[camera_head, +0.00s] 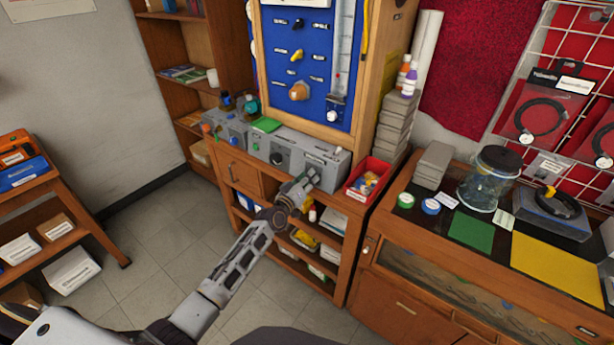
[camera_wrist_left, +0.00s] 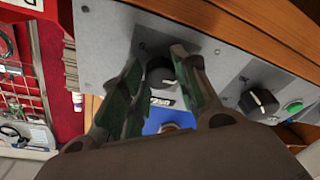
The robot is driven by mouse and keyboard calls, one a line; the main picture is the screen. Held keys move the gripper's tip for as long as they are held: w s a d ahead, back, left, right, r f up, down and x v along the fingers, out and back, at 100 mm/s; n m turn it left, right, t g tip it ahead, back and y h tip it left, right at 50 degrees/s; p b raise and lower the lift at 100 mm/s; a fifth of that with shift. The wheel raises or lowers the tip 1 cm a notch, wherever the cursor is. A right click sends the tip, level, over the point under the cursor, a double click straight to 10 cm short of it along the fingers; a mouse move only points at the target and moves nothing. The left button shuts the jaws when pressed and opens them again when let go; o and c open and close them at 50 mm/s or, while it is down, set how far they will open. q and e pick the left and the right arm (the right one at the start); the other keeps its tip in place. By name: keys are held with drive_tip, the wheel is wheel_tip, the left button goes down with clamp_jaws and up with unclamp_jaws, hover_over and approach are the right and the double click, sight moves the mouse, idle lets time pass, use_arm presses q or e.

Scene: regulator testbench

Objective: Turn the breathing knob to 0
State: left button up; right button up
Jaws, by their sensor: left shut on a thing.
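A grey console (camera_head: 299,147) stands on the wooden bench, below the blue panel. My left gripper (camera_head: 308,178) reaches the front face of its right end. In the left wrist view, the gripper (camera_wrist_left: 160,68) has its two fingers on either side of a black knob (camera_wrist_left: 158,76) and is shut on it. The fingers partly cover the knob, and I cannot read its pointer position. A second black knob (camera_wrist_left: 258,103) with a white mark sits apart, near a green button (camera_wrist_left: 293,107). I cannot read a label naming the breathing knob. My right gripper is not in view.
A red bin (camera_head: 369,180) of small parts stands right of the console. A blue panel (camera_head: 312,62) with yellow valves rises behind it. Open shelves (camera_head: 292,262) lie below. A side counter with a glass jar (camera_head: 493,181) is at the right.

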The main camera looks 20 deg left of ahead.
use_arm(q)
drive_tip(key=shift+r+n+g+y+p, duration=0.1)
drive_tip(key=shift+n+g+y+p, duration=0.2)
drive_tip(key=shift+n+p, duration=1.35)
drive_tip(key=shift+r+n+g+y+p, duration=0.1)
drive_tip(key=shift+n+y+p, duration=0.3)
drive_tip(key=shift+n+p, duration=1.2)
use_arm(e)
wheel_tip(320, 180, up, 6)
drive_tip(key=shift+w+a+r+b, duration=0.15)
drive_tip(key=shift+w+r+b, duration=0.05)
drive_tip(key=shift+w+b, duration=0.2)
use_arm(q)
drive_tip(key=shift+n, duration=0.35)
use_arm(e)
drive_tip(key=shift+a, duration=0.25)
use_arm(q)
drive_tip(key=o, duration=1)
drive_tip(key=shift+f, duration=0.1)
drive_tip(key=shift+s+a+r, duration=0.25)
drive_tip(key=shift+s, duration=1.7)
drive_tip(key=shift+s+a+r, duration=0.25)
drive_tip(key=shift+s+a, duration=0.05)
drive_tip(key=shift+s, duration=1.7)
drive_tip(key=shift+s+a+r, duration=0.25)
drive_tip(key=shift+s, duration=1.7)
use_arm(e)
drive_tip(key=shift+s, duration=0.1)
